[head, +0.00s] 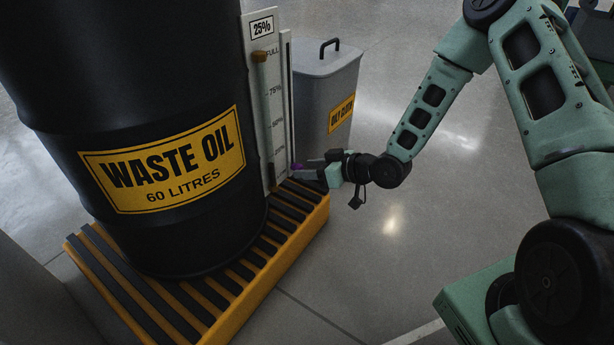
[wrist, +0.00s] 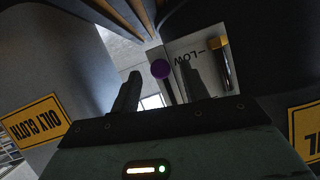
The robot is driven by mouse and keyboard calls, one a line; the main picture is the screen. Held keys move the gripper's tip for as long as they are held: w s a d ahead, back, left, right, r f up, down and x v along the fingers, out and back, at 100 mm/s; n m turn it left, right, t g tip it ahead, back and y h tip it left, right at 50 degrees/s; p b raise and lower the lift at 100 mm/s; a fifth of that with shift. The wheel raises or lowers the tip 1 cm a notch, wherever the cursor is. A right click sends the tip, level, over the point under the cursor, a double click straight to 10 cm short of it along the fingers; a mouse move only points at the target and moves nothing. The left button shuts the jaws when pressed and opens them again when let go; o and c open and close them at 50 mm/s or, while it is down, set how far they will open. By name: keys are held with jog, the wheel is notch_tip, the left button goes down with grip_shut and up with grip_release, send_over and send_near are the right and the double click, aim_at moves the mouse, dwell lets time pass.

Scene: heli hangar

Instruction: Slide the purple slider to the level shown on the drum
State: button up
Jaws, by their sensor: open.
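A black drum (head: 165,120) labelled WASTE OIL carries an upright white gauge board (head: 268,110) marked from FULL down past 25%. The purple slider (head: 298,166) is low on the board's right-hand track, below the 25% mark, partly hidden by my gripper. In the wrist view the purple slider (wrist: 160,68) is a round knob beside the upside-down word LOW. My gripper (head: 306,170) is open at the slider. Its two fingers (wrist: 158,84) stand either side of the knob in that view; contact cannot be told.
A grey OILY CLOTH bin (head: 325,85) stands close behind and right of the board. The drum stands on a yellow slatted pallet (head: 295,240). Floor to the right is clear.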

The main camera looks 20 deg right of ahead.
aim_at(291, 146)
jog(key=shift+w+a+f, duration=0.2)
jog(key=shift+w+a, duration=0.15)
grip_shut()
notch_tip(291, 146, up, 8)
jog(key=p, duration=0.8)
jog(key=shift+f, duration=0.25)
grip_release()
